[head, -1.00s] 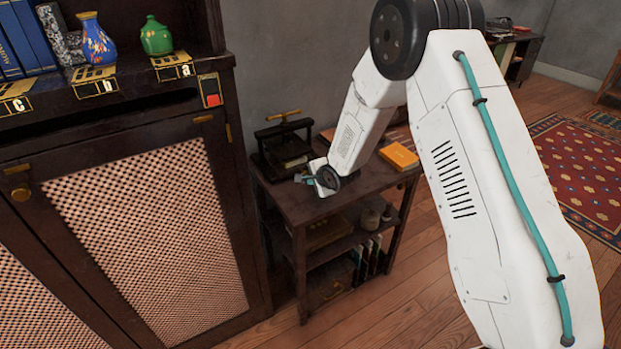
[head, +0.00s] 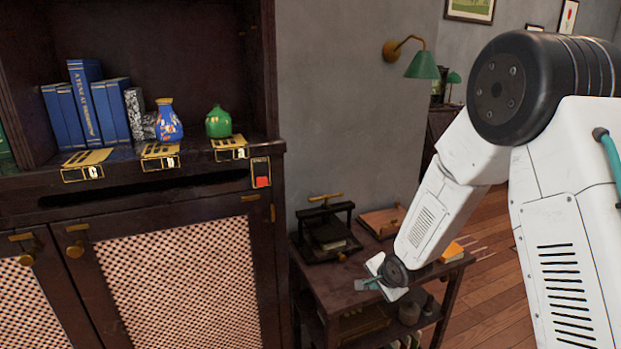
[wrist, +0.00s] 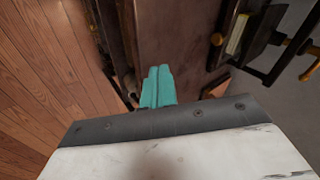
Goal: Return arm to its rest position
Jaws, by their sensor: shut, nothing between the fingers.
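My gripper (head: 368,284) is at the end of my white arm, low in front of the small side table, left of the arm's forearm in the head view. In the wrist view its teal fingers (wrist: 158,87) lie together, shut with nothing between them. On the cabinet shelf stand a blue patterned vase (head: 168,122) above label b and a small green pot (head: 218,122) above label a. The gripper is well apart from both. No object is hidden in the fingers.
A dark cabinet (head: 60,222) with lattice doors fills the left. A green wall lamp (head: 422,65) hangs behind. Wooden floor (wrist: 40,70) shows left in the wrist view.

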